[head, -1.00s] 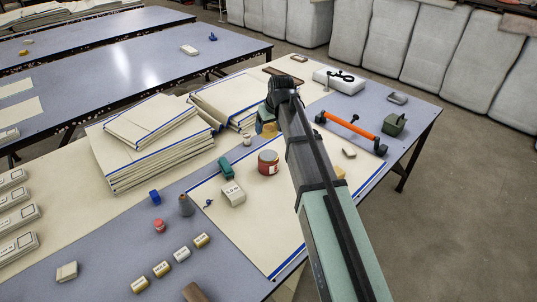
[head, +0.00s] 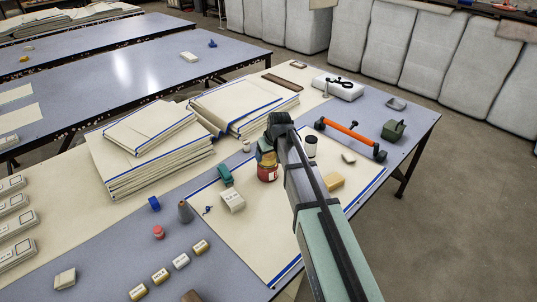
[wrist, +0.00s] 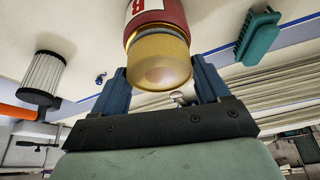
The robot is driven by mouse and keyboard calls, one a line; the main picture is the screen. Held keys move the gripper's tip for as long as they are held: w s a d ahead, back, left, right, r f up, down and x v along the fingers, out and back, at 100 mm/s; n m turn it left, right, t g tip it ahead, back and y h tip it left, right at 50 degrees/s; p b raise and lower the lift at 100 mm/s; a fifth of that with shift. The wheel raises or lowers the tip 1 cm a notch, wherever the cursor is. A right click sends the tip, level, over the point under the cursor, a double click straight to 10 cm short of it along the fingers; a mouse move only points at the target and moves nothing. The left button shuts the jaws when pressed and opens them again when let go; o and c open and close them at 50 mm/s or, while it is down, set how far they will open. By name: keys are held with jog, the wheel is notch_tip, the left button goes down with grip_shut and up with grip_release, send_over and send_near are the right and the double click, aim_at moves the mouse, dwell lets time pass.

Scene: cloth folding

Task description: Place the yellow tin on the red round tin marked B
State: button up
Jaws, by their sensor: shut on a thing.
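The yellow tin (wrist: 160,62) is between the two blue fingers of my gripper (wrist: 163,84) in the wrist view, and my gripper is shut on it. In the head view my gripper (head: 266,148) is partly hidden by its own wrist, and a piece of the yellow tin (head: 267,159) shows below it. The red round tin (head: 267,173) stands upright on the cream cloth directly below the yellow tin. In the wrist view the red tin (wrist: 152,14) adjoins the yellow tin, with part of a letter on its pale label. I cannot tell whether the two tins touch.
A green brush-like block (head: 225,175) and a white box (head: 232,200) stand left of the red tin. A white cylinder with a dark top (head: 310,147) and a yellow block (head: 334,181) are right of it. Stacked cloths (head: 150,150) lie behind left.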

jog(key=shift+f, duration=0.1)
jog(key=o, duration=1.3)
jog(key=v, duration=1.2)
